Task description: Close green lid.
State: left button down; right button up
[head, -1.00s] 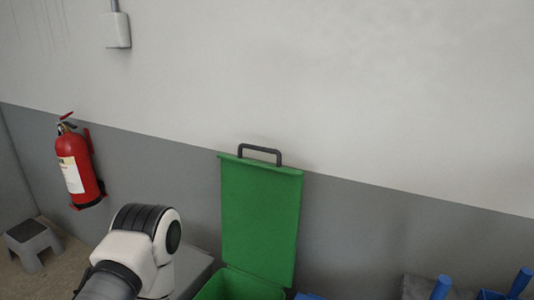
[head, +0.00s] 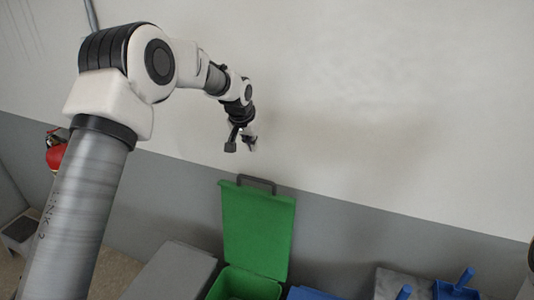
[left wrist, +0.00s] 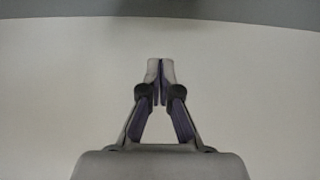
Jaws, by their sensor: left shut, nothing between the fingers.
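The green lid (head: 257,229) stands upright and open against the wall, with a dark handle (head: 257,183) on its top edge. Below it is the open green bin (head: 246,284), cut off by the bottom of the head view. My left gripper (head: 250,143) is in the air above the lid's handle, apart from it. In the left wrist view the left gripper (left wrist: 160,68) has its fingers together with nothing between them, in front of the pale wall. My right gripper is not in view.
A closed grey bin (head: 172,272) is left of the green one. Blue bins (head: 310,294) and blue-handled items (head: 457,289) are at the lower right. A red fire extinguisher (head: 55,156) hangs on the wall (head: 390,120), partly behind my left arm.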

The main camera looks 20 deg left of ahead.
pick_arm(q)
jog(key=b+x, duration=0.4)
jog(key=x, duration=0.6)
jog(key=s+b, duration=0.2)
jog(key=s, duration=0.2)
jog(key=shift+s+d+f, duration=0.1)
jog(key=shift+s+d, duration=0.05)
jog(key=shift+s, duration=0.15)
jog(key=shift+w, duration=0.2)
jog(key=shift+f, duration=0.1)
